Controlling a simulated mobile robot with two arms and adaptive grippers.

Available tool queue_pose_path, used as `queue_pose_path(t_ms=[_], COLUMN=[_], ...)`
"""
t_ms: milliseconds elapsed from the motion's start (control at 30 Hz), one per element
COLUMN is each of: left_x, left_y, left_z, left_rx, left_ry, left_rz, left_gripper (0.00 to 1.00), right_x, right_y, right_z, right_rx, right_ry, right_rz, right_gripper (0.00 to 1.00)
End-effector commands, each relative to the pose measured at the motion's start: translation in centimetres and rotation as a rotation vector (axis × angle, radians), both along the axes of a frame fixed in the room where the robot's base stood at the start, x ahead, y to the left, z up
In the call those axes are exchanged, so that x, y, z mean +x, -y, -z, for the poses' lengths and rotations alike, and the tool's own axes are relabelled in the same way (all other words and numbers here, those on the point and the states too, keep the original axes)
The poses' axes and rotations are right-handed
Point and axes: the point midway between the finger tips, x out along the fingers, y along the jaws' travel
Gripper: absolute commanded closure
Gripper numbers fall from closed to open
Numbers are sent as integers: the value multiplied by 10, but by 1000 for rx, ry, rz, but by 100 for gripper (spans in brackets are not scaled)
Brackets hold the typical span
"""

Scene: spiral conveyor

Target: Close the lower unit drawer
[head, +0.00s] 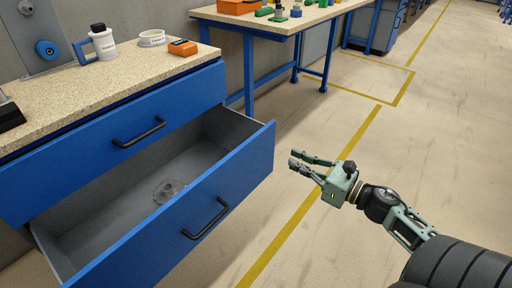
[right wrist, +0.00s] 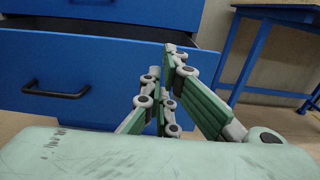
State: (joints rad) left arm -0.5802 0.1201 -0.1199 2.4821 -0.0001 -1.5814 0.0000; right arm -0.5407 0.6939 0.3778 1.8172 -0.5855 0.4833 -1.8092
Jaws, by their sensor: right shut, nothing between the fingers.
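The lower unit drawer (head: 232,190) is blue with a grey inside and stands pulled out. Its black handle (head: 206,219) is on the front panel, and a round metal part (head: 168,191) lies in it. The blue upper drawer (head: 60,170) above it is shut. My right gripper (head: 292,160) is to the right of the open drawer's front, apart from it, with empty fingers. In the right wrist view its fingertips (right wrist: 172,52) meet in front of the lower drawer's blue front (right wrist: 110,70). My left gripper is not in view.
The worktop (head: 130,62) above the drawers holds a white bottle (head: 103,42), a white ring-shaped item (head: 152,38) and an orange item (head: 183,47). A blue-legged table (head: 290,22) stands behind. The floor to the right is clear.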

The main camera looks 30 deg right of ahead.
Motion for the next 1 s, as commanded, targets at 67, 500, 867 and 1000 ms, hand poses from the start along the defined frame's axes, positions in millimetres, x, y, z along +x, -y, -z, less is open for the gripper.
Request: queue_pose_path(t_ms=[67,500,867,1000], left_x=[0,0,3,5], left_y=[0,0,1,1], left_z=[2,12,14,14], left_rx=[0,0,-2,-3], left_ry=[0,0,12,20], left_rz=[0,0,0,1], left_gripper=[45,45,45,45], right_x=[11,89,122,125], right_y=[-4,-31,-43,-45], right_z=[-1,-1,0,0], right_rx=[1,4,6,6], right_ry=[3,2,-1,-1], right_rz=[-1,3,5,4], right_gripper=[100,100,100,100])
